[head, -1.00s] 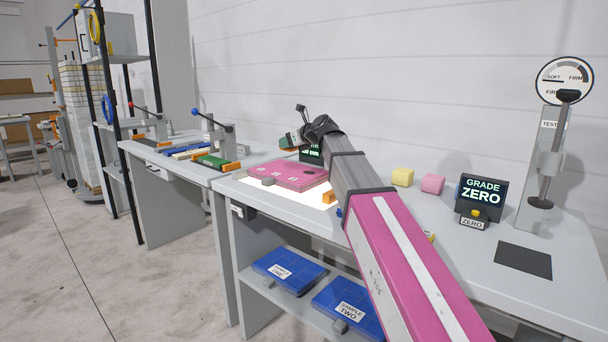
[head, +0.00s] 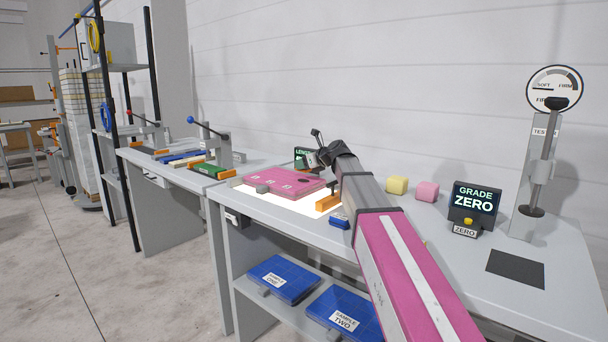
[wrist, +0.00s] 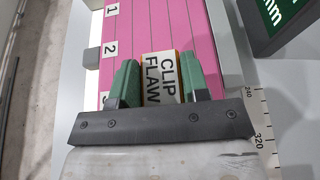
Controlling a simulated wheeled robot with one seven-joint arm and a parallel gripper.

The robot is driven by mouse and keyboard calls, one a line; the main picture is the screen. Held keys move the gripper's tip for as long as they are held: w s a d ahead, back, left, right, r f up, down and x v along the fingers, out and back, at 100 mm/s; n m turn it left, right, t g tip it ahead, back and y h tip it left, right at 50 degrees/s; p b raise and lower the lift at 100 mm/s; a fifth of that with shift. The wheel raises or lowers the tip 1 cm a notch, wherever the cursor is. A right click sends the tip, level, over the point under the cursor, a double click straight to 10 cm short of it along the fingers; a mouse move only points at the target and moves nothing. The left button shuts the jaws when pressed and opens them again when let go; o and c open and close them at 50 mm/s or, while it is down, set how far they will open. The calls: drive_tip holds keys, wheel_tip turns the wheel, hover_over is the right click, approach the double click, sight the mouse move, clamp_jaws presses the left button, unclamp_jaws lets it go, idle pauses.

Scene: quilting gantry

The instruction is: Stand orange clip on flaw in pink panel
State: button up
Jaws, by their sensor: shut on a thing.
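My gripper (wrist: 159,66) is shut on the orange clip (wrist: 147,57), between its green fingers. The clip's white label reads "CLIP FLAW". In the wrist view the clip is over the pink panel (wrist: 165,25), near the panel's numbers 1 and 2; whether it touches cannot be told. In the head view the pink panel (head: 285,180) lies on the lit part of the bench, left of my arm's end. A dark spot (head: 305,181) shows toward its right side. My fingers and the clip cannot be made out in the head view.
A loose orange block (head: 328,202) and a blue item (head: 340,222) are on the bench near the panel. A green-lit display (head: 303,156) stands behind it.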

sight(309, 171)
drive_tip(key=shift+f, duration=1.95)
drive_tip(key=o, duration=0.9)
drive_tip(key=shift+f, duration=0.1)
drive_tip(key=v, duration=1.2)
